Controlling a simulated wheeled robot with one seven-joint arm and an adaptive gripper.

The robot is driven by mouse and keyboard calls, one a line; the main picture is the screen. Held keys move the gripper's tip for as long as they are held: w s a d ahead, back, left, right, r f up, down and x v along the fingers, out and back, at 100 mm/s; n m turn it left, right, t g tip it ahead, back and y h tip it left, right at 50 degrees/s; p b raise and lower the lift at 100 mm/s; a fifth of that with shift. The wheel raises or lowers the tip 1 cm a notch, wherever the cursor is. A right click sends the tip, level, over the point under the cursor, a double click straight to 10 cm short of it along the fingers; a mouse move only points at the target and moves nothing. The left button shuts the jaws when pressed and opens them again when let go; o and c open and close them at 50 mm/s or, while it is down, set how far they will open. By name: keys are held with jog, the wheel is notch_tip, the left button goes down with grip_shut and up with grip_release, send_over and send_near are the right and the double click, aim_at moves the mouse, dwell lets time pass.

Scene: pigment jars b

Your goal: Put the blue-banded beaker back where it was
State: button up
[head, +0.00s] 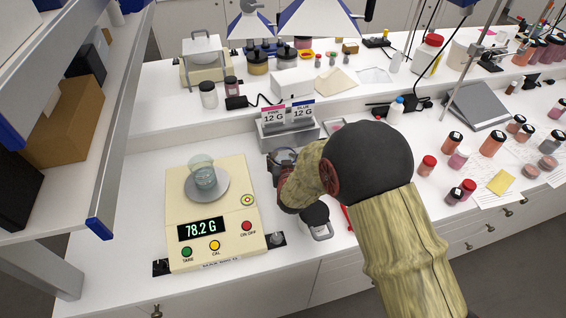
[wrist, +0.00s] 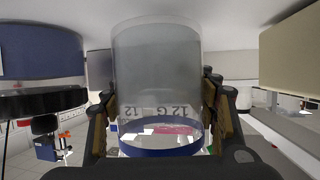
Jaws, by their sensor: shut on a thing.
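The blue-banded beaker (wrist: 158,70) is clear glass and fills the middle of the wrist view, with its blue band low in that picture. My gripper (wrist: 163,105) is shut on it, with a finger on each side. In the head view my gripper (head: 281,166) is just right of the scale, in front of the sign stand. Only a bit of the held glass shows there, and its base is hidden. A second glass beaker (head: 202,172) stands on the pan of the cream scale (head: 178,216), which reads 78.2 G. I cannot see a band on it.
A grey metal stand (head: 290,133) behind my gripper carries a pink 12 G card (head: 273,113) and a blue 12 G card (head: 303,110). A dark-topped object (head: 315,215) stands close to my gripper. Jars and papers lie to the right. The counter left of the scale is clear.

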jog(key=shift+f, duration=0.9)
jog(key=shift+f+b, duration=0.25)
jog(key=shift+b, duration=0.1)
jog(key=o, duration=1.6)
jog(key=shift+o, duration=0.2)
jog(key=shift+r, duration=0.1)
jog(key=shift+r+p, duration=0.2)
jog(key=shift+p, duration=0.15)
jog(key=p+v, duration=0.1)
jog(key=v, duration=1.1)
